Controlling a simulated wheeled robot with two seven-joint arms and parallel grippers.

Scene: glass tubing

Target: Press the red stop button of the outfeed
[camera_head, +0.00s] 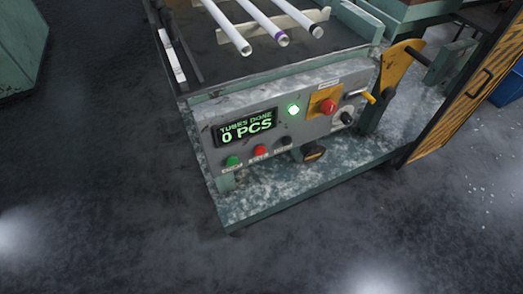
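The outfeed's grey control panel (213,112) faces me near the middle of the view. A small red button (260,151) sits in its lower row, between a green button (231,160) and a black button (286,141). The labels under them are too small to read. A larger red mushroom button (327,106) stands on a yellow box at the upper right of the panel. A display (246,128) reads "TUBES DONE 0 PCS". Neither of my grippers is in view.
White tubes (228,27) lie on the rack above the panel. A black knob (346,117) and a yellow lever (400,65) are on the right. A yellow-black striped guard (470,97) stands at the right. The dark floor (130,200) in front is clear.

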